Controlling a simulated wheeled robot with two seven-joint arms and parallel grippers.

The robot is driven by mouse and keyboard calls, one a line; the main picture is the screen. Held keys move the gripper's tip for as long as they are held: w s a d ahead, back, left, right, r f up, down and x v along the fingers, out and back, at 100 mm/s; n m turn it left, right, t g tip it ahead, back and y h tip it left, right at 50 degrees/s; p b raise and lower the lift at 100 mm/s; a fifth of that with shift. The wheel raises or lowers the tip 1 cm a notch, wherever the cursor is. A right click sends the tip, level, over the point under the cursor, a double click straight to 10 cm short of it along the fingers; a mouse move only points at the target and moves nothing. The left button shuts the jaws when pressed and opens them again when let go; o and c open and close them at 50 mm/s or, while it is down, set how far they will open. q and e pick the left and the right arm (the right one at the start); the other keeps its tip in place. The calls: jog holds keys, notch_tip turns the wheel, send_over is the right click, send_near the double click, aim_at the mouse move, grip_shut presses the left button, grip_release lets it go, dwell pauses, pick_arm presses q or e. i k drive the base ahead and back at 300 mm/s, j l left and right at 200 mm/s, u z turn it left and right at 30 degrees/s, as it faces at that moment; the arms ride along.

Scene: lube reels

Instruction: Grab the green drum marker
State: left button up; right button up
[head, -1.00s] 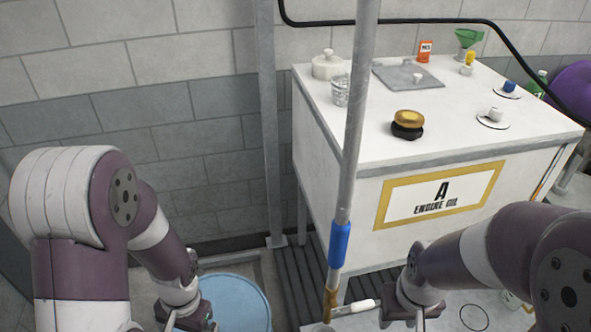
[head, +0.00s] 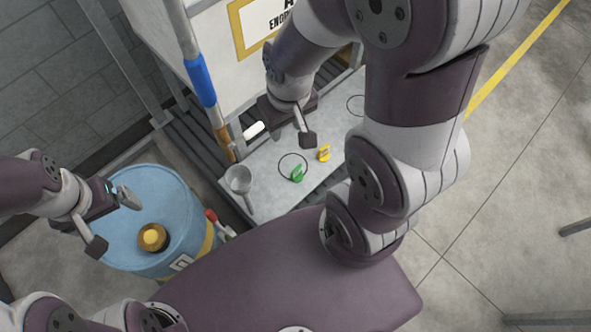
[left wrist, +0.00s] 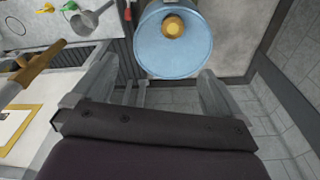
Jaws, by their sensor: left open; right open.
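The green drum marker (head: 297,173) stands on the pale bench top in the head view, at the edge of a black ring outline. It also shows in the left wrist view (left wrist: 70,6) at the upper left. My right gripper (head: 282,135) is open and empty above the bench, a little behind the green marker and apart from it. My left gripper (head: 112,220) is open and empty over the blue drum (head: 178,205), left of the bench. A yellow marker (head: 323,153) stands just right of the green one.
The blue drum has a gold cap (head: 152,237) on top. A red-handled tool (head: 213,218) is beside it.

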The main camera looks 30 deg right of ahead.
aim_at(297, 176)
jog(key=l, duration=0.9)
jog(key=i+l, duration=0.15)
jog(key=l, duration=1.6)
jog(key=i, duration=0.05)
